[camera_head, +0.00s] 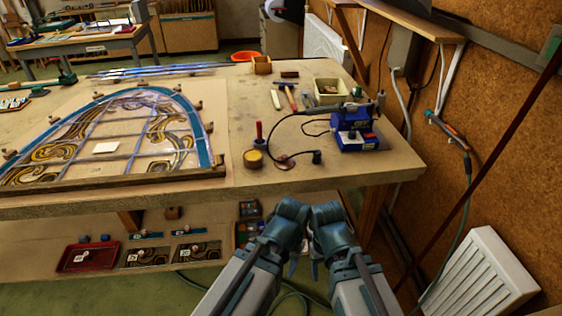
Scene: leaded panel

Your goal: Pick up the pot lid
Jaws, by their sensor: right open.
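A small flat copper-brown disc (284,161) lies on the near right part of the workbench and may be the pot lid; it is too small to be sure. A round yellow-topped pot (253,159) stands to its left near the bench's front edge. My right gripper (315,268) is open and empty, in front of the bench and below its top. My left gripper (292,267) hangs close beside it; its jaws are too small and hidden to judge. Both are apart from the disc.
A blue soldering station (356,132) with a black cable stands right of the disc. A red-handled tool in a blue holder (259,137) stands behind the pot. The arched leaded panel (105,150) fills the bench's left. A white radiator (478,280) is at lower right.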

